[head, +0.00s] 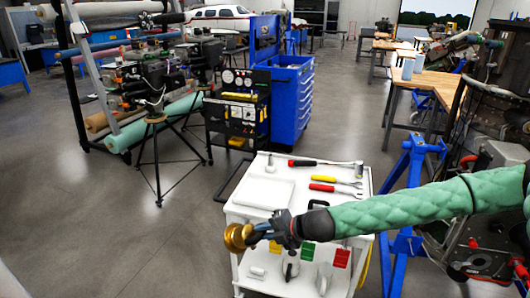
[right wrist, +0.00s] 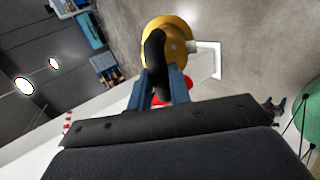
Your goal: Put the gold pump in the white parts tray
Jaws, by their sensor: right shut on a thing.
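The gold pump (head: 237,238) is held in my right gripper (head: 258,233), at the front left edge of the white cart in the head view. In the right wrist view the round gold pump (right wrist: 178,30) shows beyond the blue fingers of my right gripper (right wrist: 163,82), which are shut on it; a black curved part covers some of it. The white parts tray (head: 264,194) lies on the cart top, just above the pump in the head view. It looks empty. My left gripper is not in view.
The white cart (head: 345,205) also carries a hammer (head: 330,163), a yellow-handled tool (head: 335,180) and a red-handled tool (head: 333,188), right of the tray. A small pale part (head: 270,163) stands behind the tray. A blue tool cabinet (head: 292,100) stands behind the cart.

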